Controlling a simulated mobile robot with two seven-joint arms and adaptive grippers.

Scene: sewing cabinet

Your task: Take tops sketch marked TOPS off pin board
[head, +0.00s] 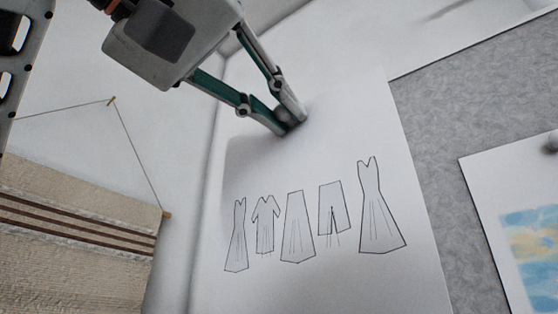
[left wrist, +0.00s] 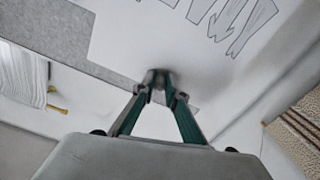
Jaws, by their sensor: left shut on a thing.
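A white sheet (head: 340,130) with line drawings of a row of garments hangs on the grey pin board (head: 440,110). Dresses, a short-sleeved garment, a skirt and shorts can be made out; no TOPS lettering shows. My left gripper (head: 286,122) is at the upper part of this sheet, above the drawings, shut on a small round grey pin (head: 282,114) between its fingertips. In the left wrist view the fingertips (left wrist: 160,78) meet at the sheet (left wrist: 125,45), near its edge. Whether the pin is still in the board cannot be told. My right gripper is not in view.
Another sheet with a blue and yellow watercolour (head: 530,240) is on the board at right, with a grey pin (head: 551,141) near its top. A woven hanging (head: 80,240) on a cord is on the wall at left. Part of another white sheet (head: 440,35) shows at the top.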

